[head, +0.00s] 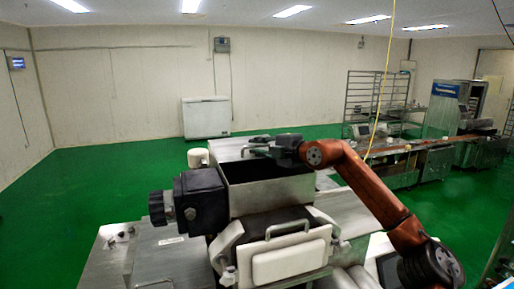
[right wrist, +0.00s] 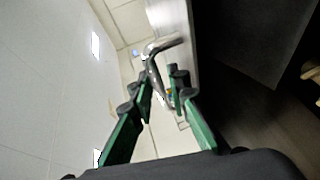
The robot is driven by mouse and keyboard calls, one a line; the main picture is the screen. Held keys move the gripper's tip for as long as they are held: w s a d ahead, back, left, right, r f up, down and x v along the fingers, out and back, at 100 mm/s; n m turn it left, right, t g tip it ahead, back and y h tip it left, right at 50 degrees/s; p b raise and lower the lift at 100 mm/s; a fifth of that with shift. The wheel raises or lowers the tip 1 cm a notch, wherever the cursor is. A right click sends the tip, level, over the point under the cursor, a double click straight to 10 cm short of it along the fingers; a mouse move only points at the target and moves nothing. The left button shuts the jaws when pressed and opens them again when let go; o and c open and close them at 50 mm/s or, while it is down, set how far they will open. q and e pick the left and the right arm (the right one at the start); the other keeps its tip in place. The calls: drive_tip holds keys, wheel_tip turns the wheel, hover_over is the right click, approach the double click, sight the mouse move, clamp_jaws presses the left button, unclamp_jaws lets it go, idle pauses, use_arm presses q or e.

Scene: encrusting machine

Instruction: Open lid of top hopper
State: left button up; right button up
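The top hopper (head: 270,193) is a steel box on the machine, with its dark inside showing from above. Its grey metal lid (head: 226,149) shows at the hopper's back edge, raised off the opening; its exact angle is hard to tell. In the right wrist view the lid (right wrist: 172,18) shows as a bright plate with a curved metal handle (right wrist: 161,45). My right gripper (head: 262,147) is at the lid's handle. In the wrist view its green-padded fingers (right wrist: 162,82) stand apart on either side of the handle, with a gap visible. My left gripper is out of view.
A second, white front cover with a handle (head: 290,255) sits below the hopper. A dark motor block with a knob (head: 200,200) stands left of it. A white chest (head: 206,117) stands by the far wall. The green floor at left is clear.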

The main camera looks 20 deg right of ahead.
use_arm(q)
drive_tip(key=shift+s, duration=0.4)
use_arm(e)
drive_tip(key=v, duration=1.2)
